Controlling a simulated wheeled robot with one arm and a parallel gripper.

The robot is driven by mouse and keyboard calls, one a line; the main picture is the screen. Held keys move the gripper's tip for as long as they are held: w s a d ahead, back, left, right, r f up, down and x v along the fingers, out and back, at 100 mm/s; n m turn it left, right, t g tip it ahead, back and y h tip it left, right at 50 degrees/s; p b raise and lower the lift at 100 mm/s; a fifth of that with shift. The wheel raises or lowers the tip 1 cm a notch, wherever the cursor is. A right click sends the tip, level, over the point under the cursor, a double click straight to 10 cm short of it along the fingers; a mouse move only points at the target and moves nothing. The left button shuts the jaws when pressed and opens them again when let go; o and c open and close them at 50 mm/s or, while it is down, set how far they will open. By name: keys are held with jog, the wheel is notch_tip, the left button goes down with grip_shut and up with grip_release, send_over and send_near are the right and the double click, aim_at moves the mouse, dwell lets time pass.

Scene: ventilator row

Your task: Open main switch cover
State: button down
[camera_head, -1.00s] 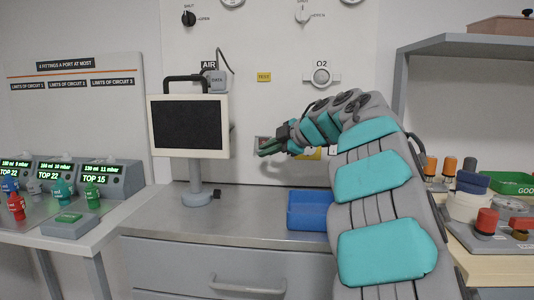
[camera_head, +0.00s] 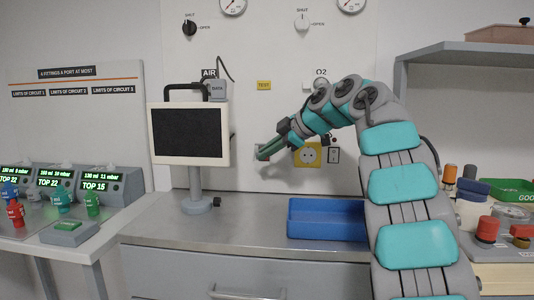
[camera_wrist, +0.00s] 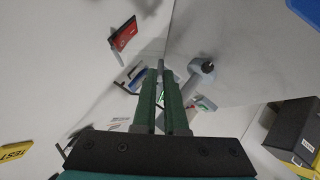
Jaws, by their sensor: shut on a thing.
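My gripper (camera_head: 264,154) is at the back wall, right of the monitor and below the yellow TEST label. Its green fingers are close together, and their grey tips (camera_wrist: 163,70) show in the wrist view. A small grey part (camera_head: 259,157) at the fingertips appears to be the main switch cover, held between them; its outline is mostly hidden by the fingers. In the wrist view a red plate with a dark edge (camera_wrist: 123,36) shows on the wall, apart from the fingers; I cannot tell whether it belongs to the switch.
The monitor (camera_head: 188,132) on its stand is close to the left of my gripper. A yellow socket (camera_head: 308,156) is to its right on the wall. A blue tray (camera_head: 327,220) sits on the counter (camera_head: 255,225) below; the counter's middle is clear.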

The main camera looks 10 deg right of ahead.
jog(key=shift+r+g, duration=0.4)
jog(key=shift+g, duration=0.1)
dwell(0.5)
dwell(0.4)
jog(key=c, duration=1)
grip_release()
jog(key=shift+m, duration=0.3)
jog(key=shift+o, duration=0.2)
